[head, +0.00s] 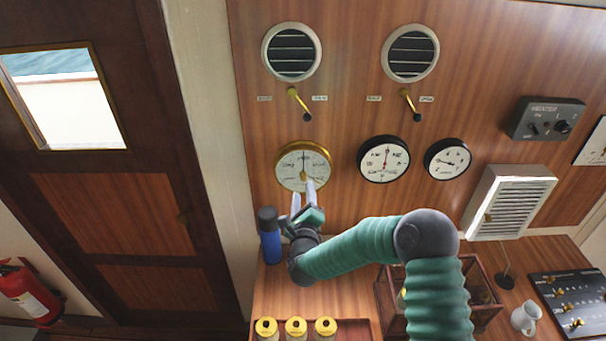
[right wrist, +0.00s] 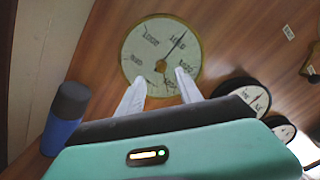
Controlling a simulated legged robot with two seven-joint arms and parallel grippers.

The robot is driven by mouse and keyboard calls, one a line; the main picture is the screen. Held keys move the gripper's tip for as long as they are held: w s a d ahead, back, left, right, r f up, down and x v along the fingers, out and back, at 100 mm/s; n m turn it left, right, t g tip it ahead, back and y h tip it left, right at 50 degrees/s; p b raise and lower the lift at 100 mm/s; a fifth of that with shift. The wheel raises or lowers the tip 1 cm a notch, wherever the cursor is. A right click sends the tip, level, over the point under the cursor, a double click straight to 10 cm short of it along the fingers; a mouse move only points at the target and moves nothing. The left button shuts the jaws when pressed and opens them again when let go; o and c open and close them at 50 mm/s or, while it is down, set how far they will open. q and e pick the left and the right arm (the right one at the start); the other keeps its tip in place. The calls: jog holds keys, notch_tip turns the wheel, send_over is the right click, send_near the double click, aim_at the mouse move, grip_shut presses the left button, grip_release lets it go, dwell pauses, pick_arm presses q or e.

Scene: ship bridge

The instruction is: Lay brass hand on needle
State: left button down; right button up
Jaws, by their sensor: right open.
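A brass-rimmed barometer (head: 281,167) hangs on the wood panel; it also shows in the right wrist view (right wrist: 130,47). Its dark needle (right wrist: 175,42) points to the upper right in the right wrist view. A small brass hub (right wrist: 161,66) sits at the dial's middle; which way the brass hand points from it I cannot tell. My right gripper (head: 304,191) is open in front of the dial's lower part. In the right wrist view its two pale fingertips (right wrist: 160,76) lie either side of a spot just below the hub, with nothing seen between them. My left gripper is out of view.
Two dark-rimmed gauges (head: 384,159) (head: 447,159) hang to the right. Brass levers (head: 297,100) (head: 408,100) are above. A blue flask (head: 270,243) stands on the counter beside my gripper. Yellow-capped jars (head: 296,327), a wooden box (head: 385,297) and a white jug (head: 525,318) stand nearer.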

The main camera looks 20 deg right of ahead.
aim_at(304, 180)
jog(key=p+x, duration=0.1)
jog(key=x, duration=0.4)
jog(key=shift+w+d+r+p, duration=0.1)
jog(key=shift+w+r+p, duration=0.1)
jog(key=shift+p, duration=0.2)
jog(key=shift+w+d+f, duration=0.15)
jog(key=shift+w, duration=0.2)
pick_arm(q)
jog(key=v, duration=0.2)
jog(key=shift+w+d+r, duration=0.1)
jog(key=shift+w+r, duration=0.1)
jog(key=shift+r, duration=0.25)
pick_arm(e)
grip_shut()
